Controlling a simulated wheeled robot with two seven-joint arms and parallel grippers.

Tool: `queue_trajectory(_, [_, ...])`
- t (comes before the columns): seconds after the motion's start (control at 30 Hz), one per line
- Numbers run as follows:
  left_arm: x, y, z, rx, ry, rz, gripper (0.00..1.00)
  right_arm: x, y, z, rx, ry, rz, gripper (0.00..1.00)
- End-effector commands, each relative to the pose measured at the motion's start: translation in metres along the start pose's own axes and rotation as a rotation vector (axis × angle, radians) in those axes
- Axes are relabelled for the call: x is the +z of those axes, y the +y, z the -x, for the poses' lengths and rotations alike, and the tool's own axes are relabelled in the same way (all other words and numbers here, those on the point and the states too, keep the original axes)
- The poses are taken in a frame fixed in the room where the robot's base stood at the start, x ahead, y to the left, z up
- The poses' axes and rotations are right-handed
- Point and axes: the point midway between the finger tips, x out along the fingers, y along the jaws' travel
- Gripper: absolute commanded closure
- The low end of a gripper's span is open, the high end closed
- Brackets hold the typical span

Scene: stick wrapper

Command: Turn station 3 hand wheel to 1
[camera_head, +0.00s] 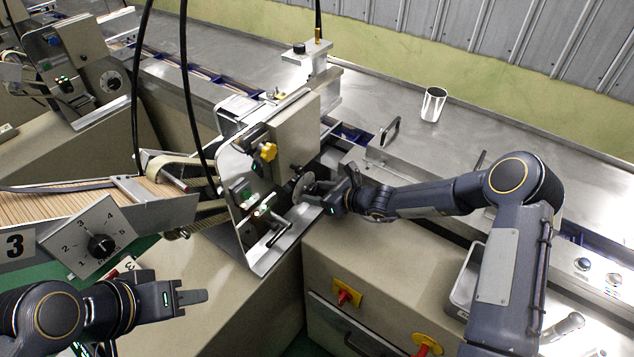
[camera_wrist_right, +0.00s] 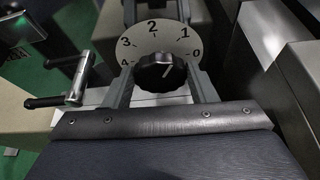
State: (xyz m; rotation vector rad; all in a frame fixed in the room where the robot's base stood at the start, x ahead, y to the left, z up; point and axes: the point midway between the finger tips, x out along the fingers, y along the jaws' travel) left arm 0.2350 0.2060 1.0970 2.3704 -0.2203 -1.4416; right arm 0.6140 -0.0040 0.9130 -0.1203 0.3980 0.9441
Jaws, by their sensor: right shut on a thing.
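The hand wheel is a black fluted knob (camera_wrist_right: 160,73) in front of a pale round dial (camera_wrist_right: 158,42) marked 0 to 4 in the right wrist view. A short white mark on the knob slants up to the right, roughly toward the 1. My right gripper (camera_wrist_right: 162,88) is shut on the knob, one finger on each side.
A clamp lever (camera_head: 275,232) is close to the right gripper. A metal cup (camera_head: 433,104) stands on the bench. Black cables (camera_head: 187,85) hang at upper left.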

Motion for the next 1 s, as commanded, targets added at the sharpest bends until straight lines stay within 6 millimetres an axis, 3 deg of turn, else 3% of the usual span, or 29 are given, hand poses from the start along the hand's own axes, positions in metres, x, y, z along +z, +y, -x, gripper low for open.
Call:
queue_trajectory(0.2, [-0.0074, 0.0068, 0.0148, 0.000, 0.000, 0.000, 0.64, 0.0018, -0.0013, 0.0009, 0.028, -0.001, -0.070, 0.71])
queue_trajectory(0.73, [-0.0082, 0.0076, 0.0164, 0.000, 0.000, 0.000, 0.64, -0.0002, -0.0015, -0.0001, 0.038, -0.001, -0.094, 0.71])
queue_trajectory(0.77, [-0.0082, 0.0076, 0.0164, 0.000, 0.000, 0.000, 0.64, -0.0002, -0.0015, -0.0001, 0.038, -0.001, -0.094, 0.45])
queue_trajectory(0.9, [-0.0082, 0.0076, 0.0165, 0.000, 0.000, 0.000, 0.64, -0.0002, -0.0015, -0.0001, 0.038, -0.001, -0.093, 0.27])
queue_trajectory(1.0, [-0.0082, 0.0076, 0.0165, 0.000, 0.000, 0.000, 0.64, -0.0002, -0.0015, -0.0001, 0.038, -0.001, -0.093, 0.27])
